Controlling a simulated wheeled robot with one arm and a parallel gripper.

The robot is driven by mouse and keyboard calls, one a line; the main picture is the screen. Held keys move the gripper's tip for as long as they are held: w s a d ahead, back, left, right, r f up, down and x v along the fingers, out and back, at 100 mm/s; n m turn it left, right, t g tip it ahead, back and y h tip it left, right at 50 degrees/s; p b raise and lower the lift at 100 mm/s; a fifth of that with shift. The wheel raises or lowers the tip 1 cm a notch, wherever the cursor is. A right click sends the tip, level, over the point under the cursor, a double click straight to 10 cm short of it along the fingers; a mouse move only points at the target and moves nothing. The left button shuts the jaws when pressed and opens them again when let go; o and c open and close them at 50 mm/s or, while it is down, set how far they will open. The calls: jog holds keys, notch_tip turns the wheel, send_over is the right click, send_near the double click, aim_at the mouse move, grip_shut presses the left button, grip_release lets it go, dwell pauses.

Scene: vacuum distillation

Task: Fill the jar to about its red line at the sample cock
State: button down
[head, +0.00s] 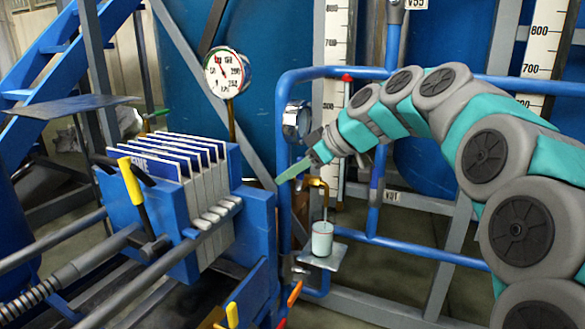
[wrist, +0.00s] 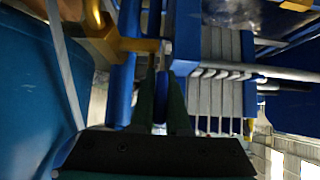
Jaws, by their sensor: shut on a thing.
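The brass sample cock (head: 319,184) sticks out from the blue pipe frame in the head view. A thin pale line runs from its spout down to the jar, looking like a stream. The jar (head: 322,240), small and whitish, stands upright under the spout on a small plate (head: 322,259). I cannot make out its red line or its level. My gripper (head: 283,179) reaches left just above the cock. In the wrist view, my gripper's fingers (wrist: 161,78) close at the end of a brass stem (wrist: 140,45), seemingly the cock's handle; the contact is mostly hidden.
A blue filter press (head: 200,195) with several plates stands left of the cock. Blue rails (head: 430,255) run behind and right of the jar. A dial gauge (head: 227,72) stands above the press, and a smaller round gauge (head: 296,120) sits near my gripper.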

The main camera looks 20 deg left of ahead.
jog(key=shift+a+h, duration=0.15)
jog(key=shift+h, duration=0.35)
jog(key=c, duration=0.9)
grip_release()
jog(key=shift+f, duration=0.1)
jog(key=v, duration=0.7)
jog(key=shift+d+r, duration=0.2)
jog(key=shift+r, duration=0.1)
jog(key=s+d+f+m+g+h+p, duration=0.1)
jog(key=s+d+f+m+h, duration=0.3)
jog(key=s+d+f+m, duration=0.4)
jog(key=s+d+f+m+g+h+p, duration=0.1)
jog(key=s+d+f+m+h, duration=0.3)
jog(key=s+d+f+m, duration=0.5)
jog(key=s+d+f, duration=0.5)
jog(key=s+d, duration=0.3)
jog(key=s+d+f, duration=0.5)
jog(key=s+d, duration=0.2)
jog(key=s, duration=0.2)
jog(key=shift+s+d+h, duration=0.2)
jog(key=shift+d+h, duration=0.15)
jog(key=shift+h, duration=0.05)
